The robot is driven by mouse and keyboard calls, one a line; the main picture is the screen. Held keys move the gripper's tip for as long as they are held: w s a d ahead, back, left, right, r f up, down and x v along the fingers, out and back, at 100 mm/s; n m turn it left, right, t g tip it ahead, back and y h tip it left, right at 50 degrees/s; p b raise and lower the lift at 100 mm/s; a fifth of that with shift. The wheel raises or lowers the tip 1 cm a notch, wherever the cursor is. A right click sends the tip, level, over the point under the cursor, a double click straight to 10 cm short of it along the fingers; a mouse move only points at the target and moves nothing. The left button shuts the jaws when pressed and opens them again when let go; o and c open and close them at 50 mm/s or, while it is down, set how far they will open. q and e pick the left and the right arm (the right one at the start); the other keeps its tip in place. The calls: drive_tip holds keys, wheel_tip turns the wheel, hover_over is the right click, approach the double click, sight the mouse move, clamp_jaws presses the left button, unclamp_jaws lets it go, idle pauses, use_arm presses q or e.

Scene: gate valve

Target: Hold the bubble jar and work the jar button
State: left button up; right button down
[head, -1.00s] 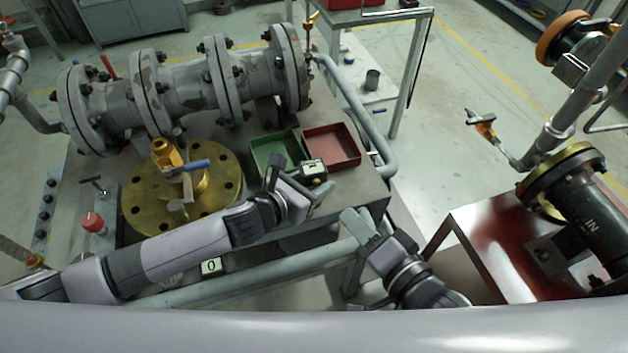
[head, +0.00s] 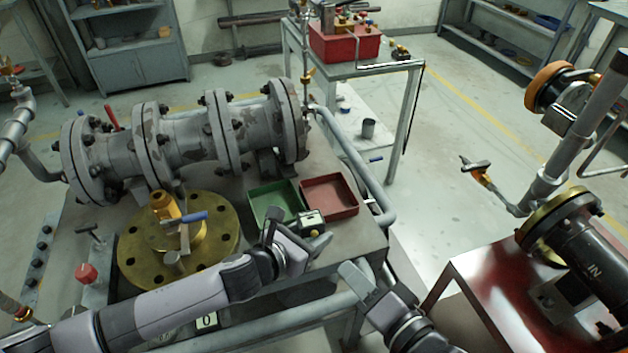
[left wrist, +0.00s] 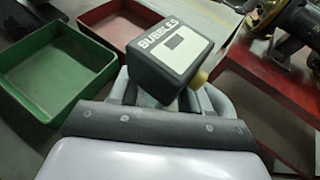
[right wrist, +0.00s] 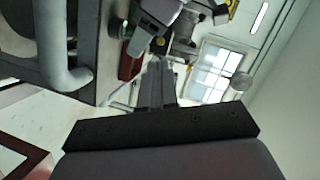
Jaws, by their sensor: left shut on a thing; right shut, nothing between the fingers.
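The bubble jar (head: 310,220) is a small dark box with a white label. In the left wrist view the jar (left wrist: 168,52) shows the word BUBBLES and sits tilted between the fingers. My left gripper (head: 304,246) is shut on it, holding it in front of the trays. A yellowish knob (left wrist: 198,79), perhaps the jar button, sticks out at the jar's lower right side. My right gripper (head: 350,269) is shut and empty, below and right of the jar, apart from it. Its closed fingers (right wrist: 157,84) show in the right wrist view.
A green tray (head: 252,193) and a red tray (head: 355,209) lie just behind the jar on the grey bench. A brass flange (head: 137,262) and large grey pipe (head: 180,145) stand to the left. A dark red stand (head: 490,300) is at the right, with open floor before it.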

drive_tip(key=w+a+r+n+g, duration=0.1)
drive_tip(key=w+r+n+g, duration=0.1)
drive_tip(key=w+n, duration=0.35)
drive_tip(key=n+g, duration=0.5)
drive_tip(key=n, duration=1)
approach(314, 234)
drive_tip(key=a+r, duration=0.1)
drive_tip(key=r, duration=0.1)
drive_tip(key=n, duration=0.2)
drive_tip(key=d+r+n+g+h, duration=0.1)
drive_tip(key=n, duration=0.1)
drive_tip(key=s+r+n+g+h, duration=0.1)
drive_tip(key=n, duration=0.1)
drive_tip(key=shift+d+n, duration=0.25)
drive_tip(key=shift+d, duration=0.05)
drive_tip(key=x, duration=1)
